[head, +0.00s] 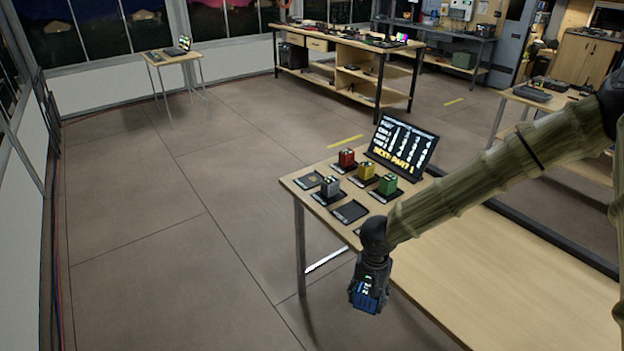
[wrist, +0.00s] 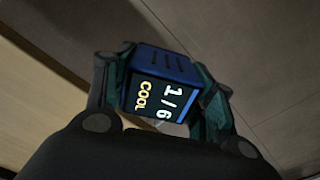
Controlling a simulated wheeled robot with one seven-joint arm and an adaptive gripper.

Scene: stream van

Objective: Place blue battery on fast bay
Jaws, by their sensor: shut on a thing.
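My gripper (head: 369,287) is shut on the blue battery (head: 367,300) and holds it in the air by the table's left edge. In the wrist view the blue battery (wrist: 157,85) sits between both fingers, and its dark face reads "1/6" and "COOL". On the table, red (head: 347,158), yellow (head: 366,170), green (head: 388,184) and grey (head: 330,186) batteries stand on dark bays. One bay (head: 350,211) in the front row is empty, and another dark bay (head: 308,181) at the left holds no battery. I cannot read which bay is the fast one.
A screen (head: 403,143) with a list and "NEXT: PART 1" stands behind the bays. The light wood table (head: 500,270) is bare on its right side. A workbench (head: 345,62) and a small table (head: 172,57) stand farther back. The floor at left is clear.

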